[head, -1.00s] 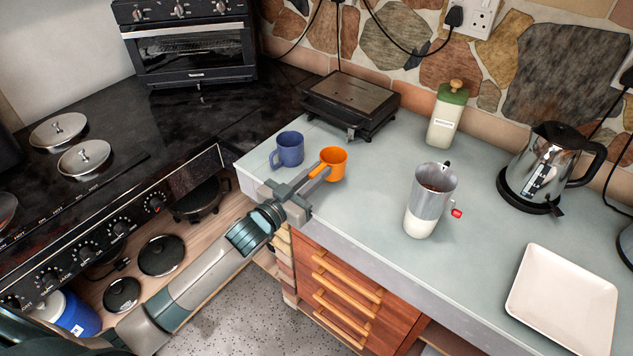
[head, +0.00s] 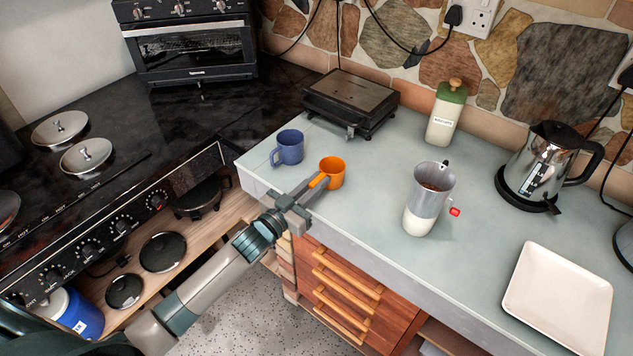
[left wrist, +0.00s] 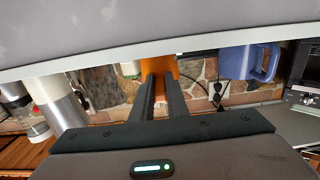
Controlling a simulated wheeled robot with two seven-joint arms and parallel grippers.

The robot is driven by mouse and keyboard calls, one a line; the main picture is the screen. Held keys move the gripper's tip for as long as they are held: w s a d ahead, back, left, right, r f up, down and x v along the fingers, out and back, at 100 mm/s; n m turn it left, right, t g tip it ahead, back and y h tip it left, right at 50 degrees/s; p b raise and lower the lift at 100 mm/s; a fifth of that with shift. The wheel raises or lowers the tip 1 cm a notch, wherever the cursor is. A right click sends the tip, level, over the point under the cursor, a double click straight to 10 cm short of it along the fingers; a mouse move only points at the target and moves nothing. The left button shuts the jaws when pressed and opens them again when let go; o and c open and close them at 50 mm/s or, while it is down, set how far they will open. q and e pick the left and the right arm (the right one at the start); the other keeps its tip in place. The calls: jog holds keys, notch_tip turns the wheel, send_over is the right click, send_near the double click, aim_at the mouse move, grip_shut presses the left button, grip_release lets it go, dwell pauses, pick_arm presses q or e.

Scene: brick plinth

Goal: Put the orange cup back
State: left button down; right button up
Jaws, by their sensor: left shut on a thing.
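The orange cup (head: 332,173) is upright at the front left of the grey counter, to the right of the blue mug (head: 290,148) and apart from it. My left gripper (head: 315,184) comes in over the counter's front edge and is shut on the cup's handle. Whether the cup's base touches the counter I cannot tell. In the left wrist view, the orange cup (left wrist: 158,66) is at the fingertips (left wrist: 160,80), partly hidden by them, and the blue mug (left wrist: 249,62) is to its right. My right gripper is not in view.
A metal and white cup (head: 429,203) with a red tag stands to the right. Behind are a black grill (head: 350,102) and a green-topped bottle (head: 445,115). A kettle (head: 543,170) and a square white plate (head: 560,298) are farther right. Counter (head: 370,180) between the cups is clear.

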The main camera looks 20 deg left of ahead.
pick_arm(q)
jog(key=shift+f, duration=0.1)
jog(key=c, duration=1.7)
grip_release()
jog(key=shift+c, duration=0.2)
jog(key=shift+s+a, duration=0.15)
jog(key=shift+s, duration=0.25)
jog(key=b+v, duration=0.3)
jog(key=v, duration=0.8)
